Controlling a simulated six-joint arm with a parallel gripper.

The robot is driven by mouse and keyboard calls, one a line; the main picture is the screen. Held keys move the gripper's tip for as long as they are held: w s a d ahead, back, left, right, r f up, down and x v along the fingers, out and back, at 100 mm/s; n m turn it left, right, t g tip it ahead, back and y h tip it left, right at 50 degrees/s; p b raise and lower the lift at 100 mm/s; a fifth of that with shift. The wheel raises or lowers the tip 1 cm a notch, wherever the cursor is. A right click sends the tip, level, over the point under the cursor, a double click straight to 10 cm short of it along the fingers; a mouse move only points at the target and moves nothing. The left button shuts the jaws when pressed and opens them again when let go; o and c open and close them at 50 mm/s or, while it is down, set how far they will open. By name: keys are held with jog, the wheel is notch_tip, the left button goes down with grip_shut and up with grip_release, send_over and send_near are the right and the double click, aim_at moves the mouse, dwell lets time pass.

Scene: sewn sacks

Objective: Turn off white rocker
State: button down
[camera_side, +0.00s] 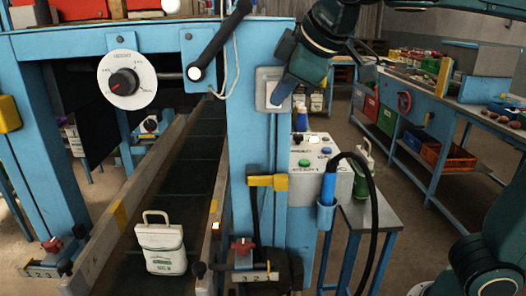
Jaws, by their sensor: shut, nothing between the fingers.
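A pale, near-white switch plate (264,76) is fixed to the blue upright post, right of the conveyor. My gripper (280,98) comes down from the upper right and its shut tip lies over the plate. The tip hides most of the rocker's face, so I cannot tell which way it is tilted. I cannot tell whether the tip is touching it or just in front. Nothing is held.
A white sack (161,246) stands on the dark conveyor (190,165). A black lever (218,42) and white dial (127,80) are left of the plate. A button box (318,170) and a blue holder with black cable (327,205) sit below right.

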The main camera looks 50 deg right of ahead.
aim_at(270, 85)
jog(key=shift+w+d+r, duration=0.2)
jog(key=shift+w+d, duration=0.45)
jog(key=shift+w+d+r, duration=0.15)
jog(key=shift+w+d, duration=0.5)
jog(key=shift+d, duration=0.1)
jog(key=shift+w+d+r, duration=0.1)
jog(key=shift+w+d, duration=0.05)
jog(key=shift+w, duration=0.1)
jog(key=shift+r, duration=0.2)
jog(key=shift+r, duration=0.55)
jog(key=shift+s+a, duration=0.15)
jog(key=shift+a, duration=0.05)
